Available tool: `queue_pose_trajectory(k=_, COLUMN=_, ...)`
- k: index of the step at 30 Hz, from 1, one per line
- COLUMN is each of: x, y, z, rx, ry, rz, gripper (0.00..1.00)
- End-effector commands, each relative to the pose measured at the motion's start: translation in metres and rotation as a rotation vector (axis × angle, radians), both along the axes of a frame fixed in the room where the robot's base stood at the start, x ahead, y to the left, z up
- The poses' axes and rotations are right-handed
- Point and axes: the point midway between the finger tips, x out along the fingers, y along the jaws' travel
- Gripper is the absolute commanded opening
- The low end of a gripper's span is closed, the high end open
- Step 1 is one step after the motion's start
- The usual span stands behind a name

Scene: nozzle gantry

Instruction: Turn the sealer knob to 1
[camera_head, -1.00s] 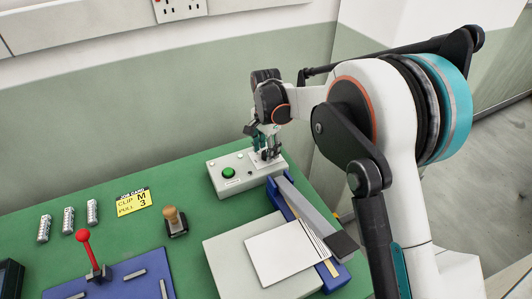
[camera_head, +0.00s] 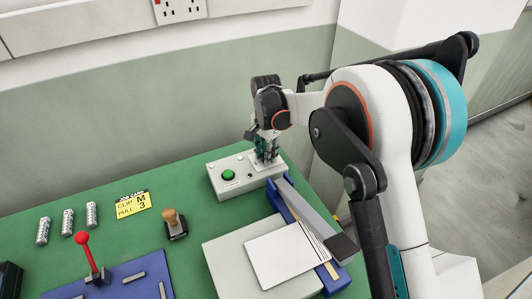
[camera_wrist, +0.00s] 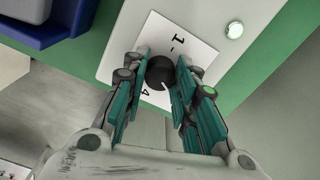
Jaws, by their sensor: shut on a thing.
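The sealer knob (camera_wrist: 160,73) is a round black knob on a white dial plate (camera_wrist: 188,52) on the pale control box (camera_head: 238,185). In the wrist view, a "1" shows above the knob and a "4" at its lower left; other marks are hidden by my fingers. A short white pointer line on the knob points down in that view, beside the "4" and away from the "1". My gripper (camera_wrist: 160,76) is shut on the knob, one teal-and-black finger on each side. In the head view, my gripper (camera_head: 266,152) stands over the box's right part and hides the knob.
A green button (camera_head: 228,175) and a small pale lamp (camera_wrist: 235,30) are on the box. The blue sealer with its grey lever arm (camera_head: 314,208) stands right in front of it. A wooden-handled stamp (camera_head: 172,217) and a job card (camera_head: 133,204) lie to the left.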

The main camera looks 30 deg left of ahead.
Motion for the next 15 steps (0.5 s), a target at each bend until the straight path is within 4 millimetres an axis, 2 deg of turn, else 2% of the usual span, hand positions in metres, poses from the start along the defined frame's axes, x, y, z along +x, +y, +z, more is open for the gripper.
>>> queue_pose_trajectory(k=8, x=0.0001, y=0.0002, z=0.0, rx=0.001, ry=0.0, rz=0.138, gripper=0.02)
queue_pose_trajectory(k=15, x=0.0001, y=0.0003, z=0.0, rx=0.001, ry=0.0, rz=0.351, gripper=0.02)
